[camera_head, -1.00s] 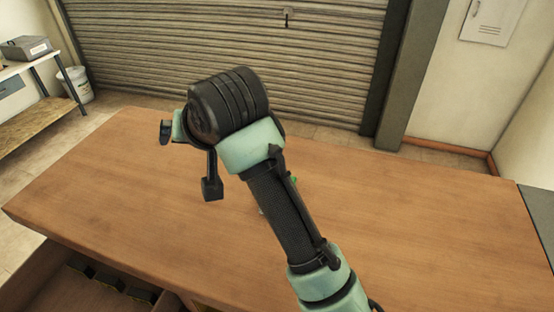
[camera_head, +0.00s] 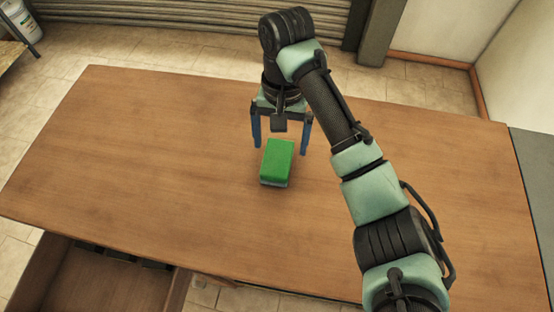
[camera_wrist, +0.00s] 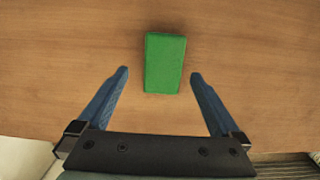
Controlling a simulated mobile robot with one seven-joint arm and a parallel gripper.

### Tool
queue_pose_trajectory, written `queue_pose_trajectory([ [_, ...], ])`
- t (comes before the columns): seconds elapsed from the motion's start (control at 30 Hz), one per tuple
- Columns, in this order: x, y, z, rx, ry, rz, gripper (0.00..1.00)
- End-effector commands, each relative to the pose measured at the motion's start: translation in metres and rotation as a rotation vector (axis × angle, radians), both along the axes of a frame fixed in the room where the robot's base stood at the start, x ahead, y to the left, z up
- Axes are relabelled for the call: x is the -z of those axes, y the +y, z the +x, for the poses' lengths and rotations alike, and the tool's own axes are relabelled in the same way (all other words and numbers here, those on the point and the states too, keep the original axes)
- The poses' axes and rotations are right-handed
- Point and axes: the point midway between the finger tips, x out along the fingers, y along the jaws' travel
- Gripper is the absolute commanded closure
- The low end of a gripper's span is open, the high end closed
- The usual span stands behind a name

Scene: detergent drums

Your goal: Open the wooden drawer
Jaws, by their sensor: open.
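The wooden drawer (camera_head: 105,285) is at the lower left of the head view. It stands pulled out from under the table's near edge, and I see into it; its front is out of frame. My gripper (camera_head: 281,149) is open and empty over the table, its blue fingers pointing down, well away from the drawer. In the wrist view the gripper (camera_wrist: 159,73) has its fingertips spread on either side of the near end of a green block (camera_wrist: 164,62). The drawer does not show there.
The green block, also in the head view (camera_head: 277,162), lies on the wooden table (camera_head: 150,150), which is otherwise clear. Dark items (camera_head: 120,256) lie inside the drawer by the table edge. A white bucket (camera_head: 22,20) stands on the floor at the far left.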

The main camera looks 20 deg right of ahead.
Motion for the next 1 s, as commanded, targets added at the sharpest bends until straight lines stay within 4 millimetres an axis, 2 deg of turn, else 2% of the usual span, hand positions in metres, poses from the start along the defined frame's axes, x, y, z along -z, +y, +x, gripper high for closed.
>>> queue_pose_trajectory([
  [0.03,0.011,0.002,0.000,-0.002,0.000,0.004,0.00],
  [0.27,0.026,0.003,-0.001,-0.001,-0.001,0.002,0.00],
  [0.43,0.055,0.006,0.001,-0.003,0.000,0.004,0.00],
  [0.63,0.069,0.006,-0.002,-0.001,-0.001,0.000,0.00],
  [0.87,0.070,0.006,-0.001,-0.002,-0.002,-0.001,0.00],
  [1.0,0.070,0.006,-0.001,-0.002,-0.003,-0.001,0.23],
])
